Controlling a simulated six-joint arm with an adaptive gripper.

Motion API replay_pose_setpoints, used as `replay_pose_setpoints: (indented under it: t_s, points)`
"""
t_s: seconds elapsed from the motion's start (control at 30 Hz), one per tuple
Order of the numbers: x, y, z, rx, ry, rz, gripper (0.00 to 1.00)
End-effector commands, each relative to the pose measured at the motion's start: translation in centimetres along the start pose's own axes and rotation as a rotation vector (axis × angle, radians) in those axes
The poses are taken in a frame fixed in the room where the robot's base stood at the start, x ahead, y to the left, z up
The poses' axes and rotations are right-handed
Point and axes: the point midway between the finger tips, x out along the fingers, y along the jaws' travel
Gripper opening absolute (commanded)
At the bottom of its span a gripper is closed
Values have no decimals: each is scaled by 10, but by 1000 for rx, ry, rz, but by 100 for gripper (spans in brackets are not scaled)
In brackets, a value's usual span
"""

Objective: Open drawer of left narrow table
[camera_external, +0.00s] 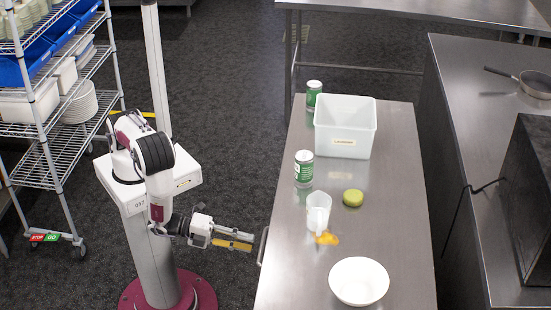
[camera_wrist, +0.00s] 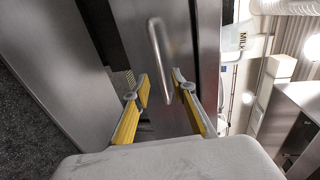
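The narrow steel table (camera_external: 390,235) stands right of my arm in the external view. A drawer handle (camera_external: 263,246) sticks out from its left side. In the wrist view the handle (camera_wrist: 160,60) is a shiny metal bar on the steel drawer front (camera_wrist: 200,45). My gripper (camera_external: 251,241) points at the handle from the left. In the wrist view my gripper (camera_wrist: 160,88) is open, with one yellow-padded finger on each side of the handle's lower end in the picture. I cannot tell whether either finger touches the bar. The drawer looks shut.
On the table stand a white bin (camera_external: 345,127), green-labelled cans (camera_external: 304,169), a white jug (camera_external: 318,212), a green round item (camera_external: 353,198) and a white bowl (camera_external: 358,281). A wire shelf rack (camera_external: 55,165) stands at left. Floor between my base and the table is clear.

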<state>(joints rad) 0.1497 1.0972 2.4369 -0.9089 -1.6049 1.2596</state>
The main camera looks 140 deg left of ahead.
Motion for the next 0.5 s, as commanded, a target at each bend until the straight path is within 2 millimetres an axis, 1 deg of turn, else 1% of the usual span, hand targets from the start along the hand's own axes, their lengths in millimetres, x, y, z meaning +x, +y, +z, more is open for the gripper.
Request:
replay_pose_setpoints:
  t_s: [0.5]
  points:
    - [50,0,1,-1,-2,-1,26]
